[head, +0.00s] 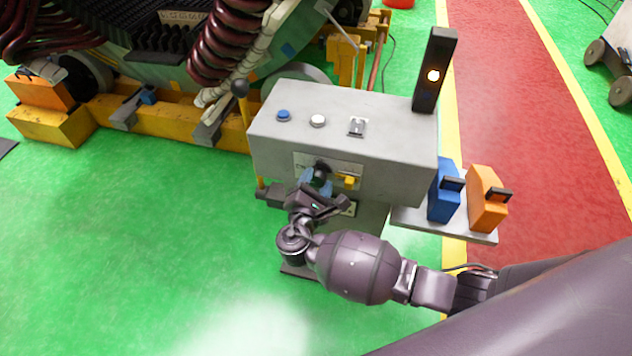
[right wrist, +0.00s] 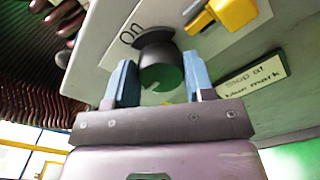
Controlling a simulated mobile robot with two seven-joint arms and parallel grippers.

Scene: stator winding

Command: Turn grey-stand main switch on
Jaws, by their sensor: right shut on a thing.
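The grey stand (head: 345,115) stands in the middle of the head view, with a plate on its front face. The main switch is a dark round knob (head: 321,172) on that plate. In the right wrist view the knob (right wrist: 160,68) sits between blue fingers, and the letters "On" show at its upper left. My right gripper (head: 316,180) is at the front of the stand, shut on the knob. It also shows in the right wrist view (right wrist: 160,85). My left gripper is not in view.
A yellow part (head: 347,181) sits right beside the knob. Blue (head: 443,192) and orange (head: 486,198) tools rest on a side shelf.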

